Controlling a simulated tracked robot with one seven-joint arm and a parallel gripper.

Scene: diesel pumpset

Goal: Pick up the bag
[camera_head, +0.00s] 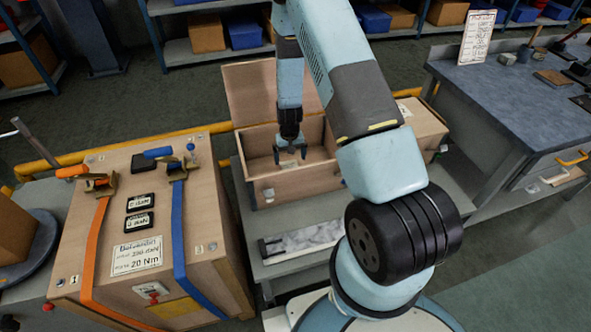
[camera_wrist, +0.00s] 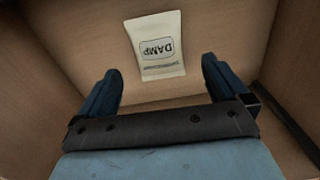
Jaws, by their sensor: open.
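The bag (camera_wrist: 158,28) is a flat cream packet with a dark-framed label reading "DAMP", upside down in the wrist view. It lies inside an open wooden box (camera_head: 297,187), beyond my fingertips. My gripper (camera_head: 290,153) points down into the box from above. In the wrist view my gripper (camera_wrist: 160,70) is open, with one finger on each side of the bag's line and nothing between them. In the head view I cannot make out the bag; the box's front wall and my gripper may hide it.
The box's raised lid (camera_head: 252,92) stands at its back left. A wooden crate (camera_head: 190,225) with orange and blue straps stands to the left. A grey workbench (camera_head: 515,95) is at the right. A tray (camera_head: 300,241) lies in front of the box. Box walls surround my gripper closely.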

